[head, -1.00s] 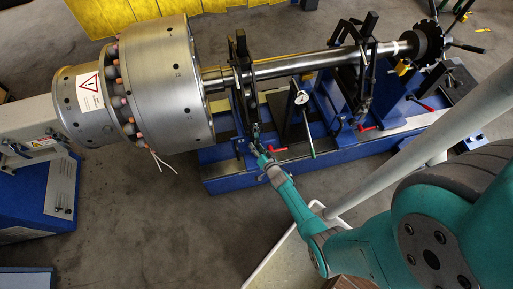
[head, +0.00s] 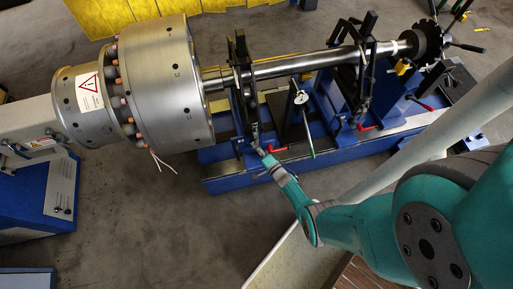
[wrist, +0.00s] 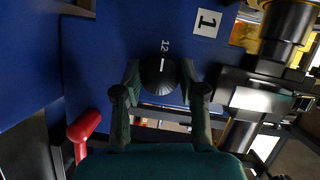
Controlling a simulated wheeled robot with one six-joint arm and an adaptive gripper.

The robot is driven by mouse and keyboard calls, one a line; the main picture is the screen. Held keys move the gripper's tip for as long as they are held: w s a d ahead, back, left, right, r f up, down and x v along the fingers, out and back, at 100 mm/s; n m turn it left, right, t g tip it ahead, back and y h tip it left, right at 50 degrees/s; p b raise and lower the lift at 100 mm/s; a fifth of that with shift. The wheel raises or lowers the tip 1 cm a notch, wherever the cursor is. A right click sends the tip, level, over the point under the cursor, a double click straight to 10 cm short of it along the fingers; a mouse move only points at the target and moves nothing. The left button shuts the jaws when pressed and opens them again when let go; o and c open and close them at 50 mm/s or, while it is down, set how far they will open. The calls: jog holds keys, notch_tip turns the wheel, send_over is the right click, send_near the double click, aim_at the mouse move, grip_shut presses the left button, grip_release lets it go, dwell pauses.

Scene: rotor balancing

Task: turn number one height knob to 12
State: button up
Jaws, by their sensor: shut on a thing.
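The number one height knob (wrist: 158,76) is a dark round knob on a blue panel in the wrist view. Its white pointer line points up at the white "12" mark (wrist: 165,45). A white label reading "1" (wrist: 207,22) sits up and right of it. My gripper (wrist: 160,92) has one finger on each side of the knob and is shut on it. In the head view my gripper (head: 256,143) reaches the front of the blue stand below the left bearing support; the knob is too small and covered there to make out.
A red-handled lever (wrist: 84,127) is left of my fingers in the wrist view. In the head view, a dial gauge (head: 301,97) and a long steel shaft (head: 305,63) are close by. A large grey drum (head: 172,85) stands at left.

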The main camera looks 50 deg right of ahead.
jog(key=shift+d+m, duration=0.1)
jog(key=shift+m, duration=0.2)
jog(key=o, duration=1.1)
jog(key=shift+o, duration=0.2)
jog(key=f+v, duration=0.1)
jog(key=v, duration=1.1)
jog(key=shift+r, duration=0.35)
